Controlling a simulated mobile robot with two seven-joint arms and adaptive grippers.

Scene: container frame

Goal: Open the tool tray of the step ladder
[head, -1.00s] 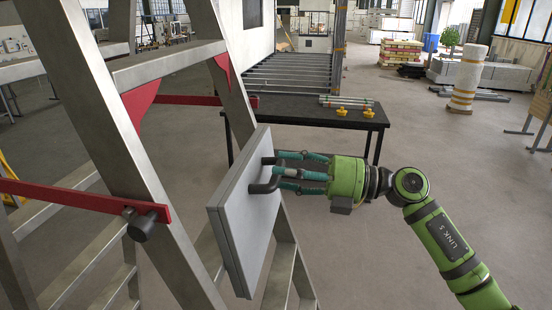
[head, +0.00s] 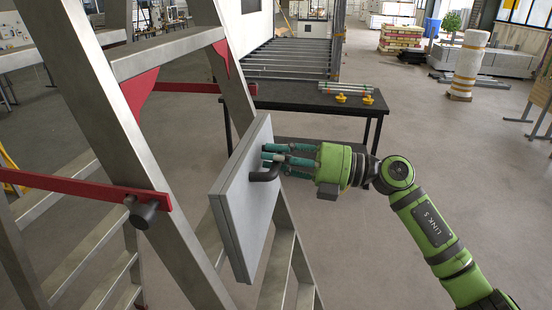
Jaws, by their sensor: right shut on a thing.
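The step ladder (head: 150,165) stands at the left of the head view, with metal rails, steps and red braces. Its tool tray (head: 232,215) is a flat grey panel that stands near upright at the ladder's right side. A dark handle (head: 264,175) sticks out from the tray's right face. My right gripper (head: 276,160) reaches in from the right and is shut on this handle. Its teal fingers hide part of the handle. My left gripper is out of view.
A black table (head: 300,103) with several pipes (head: 346,88) and yellow pieces (head: 354,98) stands behind the tray. A red brace (head: 85,188) with a dark knob (head: 143,214) crosses the ladder's near side. The floor at right (head: 430,150) is clear around my arm.

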